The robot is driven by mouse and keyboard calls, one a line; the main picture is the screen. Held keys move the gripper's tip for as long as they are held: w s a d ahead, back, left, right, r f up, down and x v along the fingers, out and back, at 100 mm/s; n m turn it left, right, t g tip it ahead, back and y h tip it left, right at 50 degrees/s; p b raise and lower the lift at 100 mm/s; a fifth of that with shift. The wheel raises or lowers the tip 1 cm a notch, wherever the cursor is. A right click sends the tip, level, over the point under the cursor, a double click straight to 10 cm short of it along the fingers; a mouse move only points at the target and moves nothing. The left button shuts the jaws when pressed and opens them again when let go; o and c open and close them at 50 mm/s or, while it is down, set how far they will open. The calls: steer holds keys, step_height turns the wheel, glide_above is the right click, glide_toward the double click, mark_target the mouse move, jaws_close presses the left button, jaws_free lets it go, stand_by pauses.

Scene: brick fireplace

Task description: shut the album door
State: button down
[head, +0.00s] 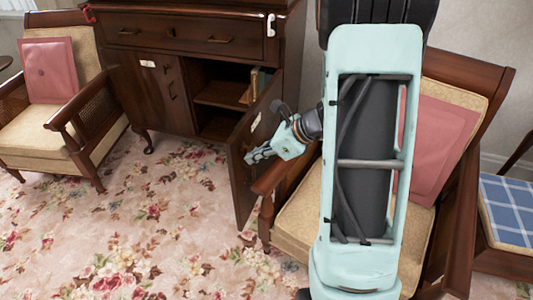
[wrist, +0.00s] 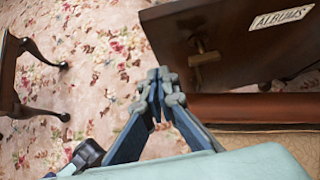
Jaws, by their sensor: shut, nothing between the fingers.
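The album door (head: 243,190) is the dark wooden right-hand door of the cabinet and stands swung wide open toward the armchair on the right. In the wrist view the door (wrist: 240,62) shows its outer face, with a white "ALBUMS" label (wrist: 283,20) and a brass handle (wrist: 203,55). My gripper (head: 250,158) is at the outer side of the door. In the wrist view my gripper (wrist: 158,80) has its fingertips together and empty, to the left of the door edge with carpet behind. Contact with the door cannot be told.
The cabinet (head: 190,85) has an open shelf space with several books (head: 257,85); its left door (head: 155,90) is closed. An armchair (head: 290,215) stands close by the open door, and another armchair (head: 60,100) at the left. Floral carpet (head: 150,220) in front is clear.

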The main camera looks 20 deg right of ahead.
mark_target(233, 156)
steer(key=shift+w+a+r, duration=0.15)
steer(key=shift+w+a, duration=1.05)
steer(key=shift+a, duration=0.25)
steer(key=shift+w+a, duration=0.1)
